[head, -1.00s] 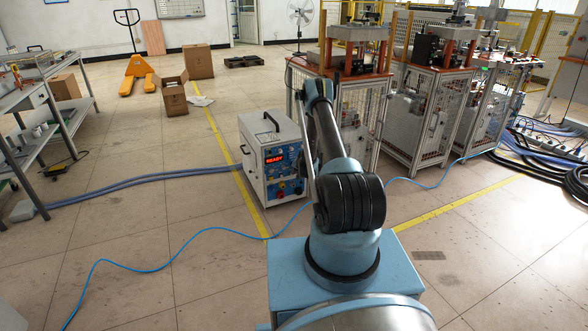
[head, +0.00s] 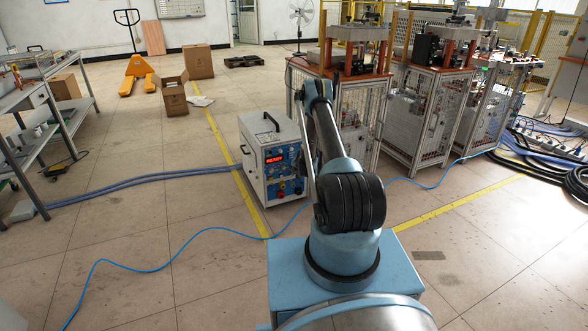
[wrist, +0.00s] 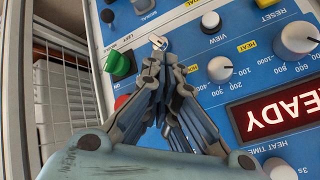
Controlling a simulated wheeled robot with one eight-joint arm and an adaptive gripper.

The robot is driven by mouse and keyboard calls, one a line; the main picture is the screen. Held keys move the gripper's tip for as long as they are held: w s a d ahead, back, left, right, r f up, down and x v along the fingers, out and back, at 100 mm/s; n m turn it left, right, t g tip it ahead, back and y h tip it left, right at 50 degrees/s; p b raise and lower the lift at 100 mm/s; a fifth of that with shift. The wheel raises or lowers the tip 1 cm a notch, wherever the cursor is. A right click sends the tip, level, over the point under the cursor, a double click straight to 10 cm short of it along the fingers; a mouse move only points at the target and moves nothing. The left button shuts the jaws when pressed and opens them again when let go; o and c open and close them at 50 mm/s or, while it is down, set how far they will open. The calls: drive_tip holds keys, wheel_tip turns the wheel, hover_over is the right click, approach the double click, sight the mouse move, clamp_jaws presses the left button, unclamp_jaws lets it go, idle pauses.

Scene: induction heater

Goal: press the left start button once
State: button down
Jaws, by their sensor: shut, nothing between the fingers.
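The induction heater (head: 252,160) is a white box with a blue front panel and a lit red READY display (head: 275,159). In the wrist view the panel (wrist: 215,97) appears upside down. A green button (wrist: 120,65) sits at the upper left beside the lettering LEFT. A red button (wrist: 121,101) is partly visible below it. My gripper (wrist: 154,60) is shut and empty, its tips close to the panel, right of the green button and just below a small silver switch (wrist: 158,42). I cannot tell whether the tips touch the panel. In the head view my arm hides the gripper.
Caged machines (head: 425,115) stand right of the heater. A blue cable (head: 190,230) crosses the floor, with open floor at the left.

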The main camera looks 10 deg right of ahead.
drive_tip(key=shift+w+a, duration=0.1)
drive_tip(key=shift+w, duration=0.3)
idle(0.4)
drive_tip(key=shift+s, duration=0.1)
drive_tip(key=shift+s+d, duration=0.25)
drive_tip(key=shift+s, duration=0.5)
drive_tip(key=shift+s, duration=0.1)
drive_tip(key=s, duration=0.1)
drive_tip(key=s+d, duration=0.1)
drive_tip(key=s, duration=0.2)
drive_tip(key=shift+s+d, duration=0.25)
idle(0.3)
drive_tip(key=shift+r, duration=0.1)
idle(0.4)
